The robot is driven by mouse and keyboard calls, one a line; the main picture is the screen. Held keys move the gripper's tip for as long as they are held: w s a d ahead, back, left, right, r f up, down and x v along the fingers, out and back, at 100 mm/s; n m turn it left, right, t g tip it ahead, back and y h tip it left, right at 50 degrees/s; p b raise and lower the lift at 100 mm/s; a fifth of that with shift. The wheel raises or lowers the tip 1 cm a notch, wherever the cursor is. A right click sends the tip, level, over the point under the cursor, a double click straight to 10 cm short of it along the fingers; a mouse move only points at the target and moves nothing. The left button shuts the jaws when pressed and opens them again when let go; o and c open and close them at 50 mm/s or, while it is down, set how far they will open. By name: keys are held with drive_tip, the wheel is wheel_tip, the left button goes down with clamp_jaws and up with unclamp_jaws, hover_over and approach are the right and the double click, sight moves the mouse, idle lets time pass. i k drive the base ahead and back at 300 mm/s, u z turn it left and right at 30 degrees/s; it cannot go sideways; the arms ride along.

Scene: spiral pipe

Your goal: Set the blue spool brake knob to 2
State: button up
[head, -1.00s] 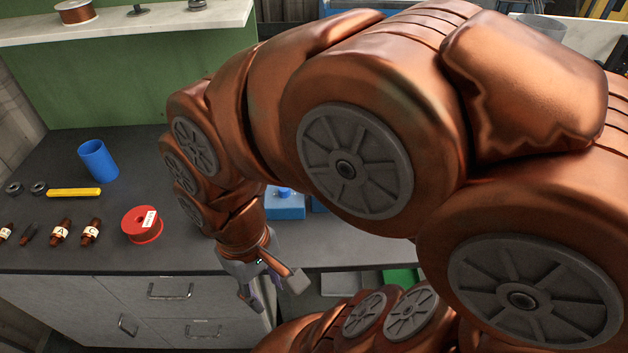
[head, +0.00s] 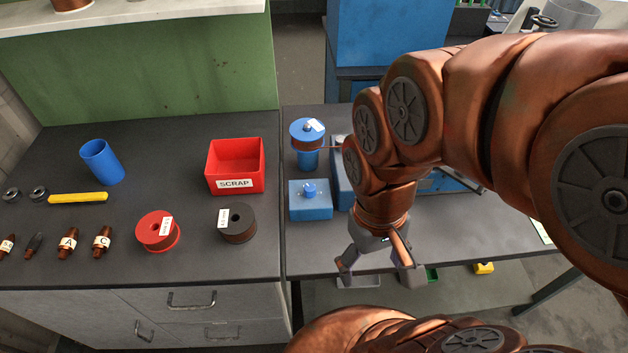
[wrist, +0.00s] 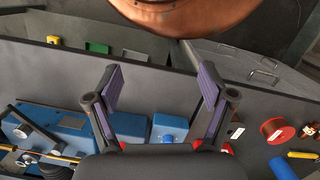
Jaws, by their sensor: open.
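The blue knob (head: 309,190) stands on top of a small blue box (head: 310,209) on the right-hand bench, in front of a blue spool (head: 307,130) wound with copper wire. Its markings are too small to read, so its setting cannot be told. In the wrist view the knob (wrist: 168,138) shows low, just right of the middle. My gripper (head: 378,266) is open and empty over the bench's front edge, right of the blue box and nearer the front. In the wrist view its fingers (wrist: 160,82) are spread wide, apart from the knob.
A red SCRAP bin (head: 235,167), a dark spool (head: 238,223) and a red spool (head: 157,230) stand on the left bench. More blue equipment (wrist: 72,124) lies beside the knob box, partly behind my arm in the head view. The bench front right of my gripper is clear.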

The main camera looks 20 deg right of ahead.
sight(310, 190)
drive_tip(key=k, duration=1.15)
drive_tip(key=u, duration=0.9)
drive_tip(key=i, duration=1.1)
drive_tip(key=z, duration=0.65)
